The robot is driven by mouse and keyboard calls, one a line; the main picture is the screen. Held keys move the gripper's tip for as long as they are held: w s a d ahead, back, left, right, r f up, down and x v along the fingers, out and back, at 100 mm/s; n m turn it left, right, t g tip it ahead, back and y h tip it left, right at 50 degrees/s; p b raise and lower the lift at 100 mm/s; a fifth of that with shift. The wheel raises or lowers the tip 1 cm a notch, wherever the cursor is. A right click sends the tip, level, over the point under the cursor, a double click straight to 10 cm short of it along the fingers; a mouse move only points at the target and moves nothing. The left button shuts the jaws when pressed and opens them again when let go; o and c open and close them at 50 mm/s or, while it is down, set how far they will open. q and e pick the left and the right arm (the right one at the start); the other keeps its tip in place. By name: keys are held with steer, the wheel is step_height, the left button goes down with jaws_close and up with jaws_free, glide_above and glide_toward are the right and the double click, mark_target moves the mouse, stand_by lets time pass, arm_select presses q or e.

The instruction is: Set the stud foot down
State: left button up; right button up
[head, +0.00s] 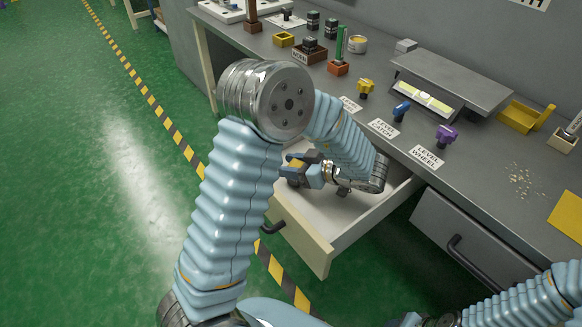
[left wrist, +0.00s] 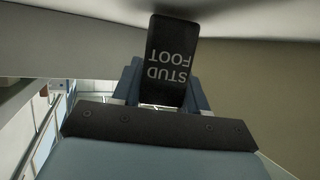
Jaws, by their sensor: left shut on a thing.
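The stud foot (left wrist: 166,62) is a black block with white "STUD FOOT" lettering, upside down in the left wrist view. My left gripper (left wrist: 160,88) is shut on it, with a blue-grey finger at each side. In the head view my left gripper (head: 302,170) is low inside the open drawer (head: 318,250), near its left side. Whether the stud foot touches the drawer floor cannot be told. At the bottom edge, the end of my right arm (head: 430,319) shows only in part.
The grey bench top (head: 490,165) lies above the drawer. It holds yellow (head: 365,87), blue (head: 401,110) and purple (head: 445,134) knobbed pieces, labels and a raised grey shelf (head: 450,78). The drawer floor right of my gripper looks clear. A closed drawer (head: 470,245) is at right.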

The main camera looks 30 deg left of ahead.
arm_select(q)
steer(key=shift+f, duration=0.2)
steer(key=o, duration=1.1)
steer(key=shift+f, duration=0.1)
steer(key=shift+d+r, duration=0.2)
steer(key=shift+r, duration=0.05)
steer(key=v, duration=0.7)
steer(key=shift+d+p, duration=0.1)
steer(key=shift+p, duration=0.25)
